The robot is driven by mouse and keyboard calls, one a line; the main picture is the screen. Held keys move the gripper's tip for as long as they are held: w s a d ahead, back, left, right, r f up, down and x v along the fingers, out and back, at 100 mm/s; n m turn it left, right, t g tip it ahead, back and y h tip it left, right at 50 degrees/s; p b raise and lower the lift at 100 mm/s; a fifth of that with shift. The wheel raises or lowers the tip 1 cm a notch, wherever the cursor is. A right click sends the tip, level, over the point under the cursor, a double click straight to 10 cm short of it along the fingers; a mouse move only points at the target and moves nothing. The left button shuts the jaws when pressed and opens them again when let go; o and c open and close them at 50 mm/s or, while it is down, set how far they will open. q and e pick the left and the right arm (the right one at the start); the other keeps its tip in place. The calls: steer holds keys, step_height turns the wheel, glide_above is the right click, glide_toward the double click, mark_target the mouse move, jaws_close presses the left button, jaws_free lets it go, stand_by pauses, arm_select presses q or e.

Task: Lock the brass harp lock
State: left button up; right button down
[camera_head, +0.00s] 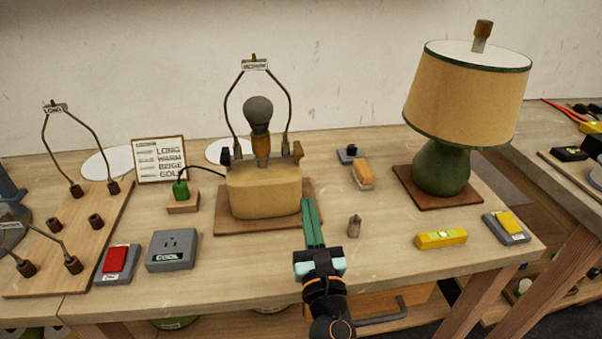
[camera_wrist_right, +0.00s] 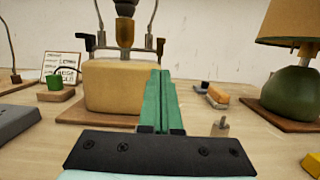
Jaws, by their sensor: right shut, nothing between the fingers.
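The lamp under assembly stands mid-table, with a tan block-shaped body (camera_head: 264,190), a dark bulb (camera_head: 258,114) and a wire harp (camera_head: 290,98) around the bulb. Small dark and brass fittings (camera_head: 297,150) sit at the harp's feet; I cannot tell which one is the brass harp lock or how it is set. My right gripper (camera_head: 308,203), with green fingers, is shut and empty in front of the body's right part. In the right wrist view the fingers (camera_wrist_right: 160,76) cover part of the tan body (camera_wrist_right: 112,88). My left gripper is not in view.
A finished green lamp (camera_head: 442,165) stands right. A small metal finial (camera_head: 354,226), a yellow level (camera_head: 441,238) and an orange-topped block (camera_head: 363,174) lie nearby. A grey socket box (camera_head: 172,251), a red switch (camera_head: 115,260) and a harp board (camera_head: 85,235) are left.

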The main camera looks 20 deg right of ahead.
mark_target(301, 155)
steer(key=shift+s, duration=0.1)
stand_by(0.3)
arm_select(q)
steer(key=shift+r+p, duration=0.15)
steer(key=shift+p, duration=0.35)
arm_select(e)
steer(key=x, duration=1)
steer(key=shift+r, duration=0.15)
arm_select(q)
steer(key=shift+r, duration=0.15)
arm_select(e)
step_height(301, 155, up, 3)
steer(key=p, duration=0.3)
steer(key=shift+f, duration=0.25)
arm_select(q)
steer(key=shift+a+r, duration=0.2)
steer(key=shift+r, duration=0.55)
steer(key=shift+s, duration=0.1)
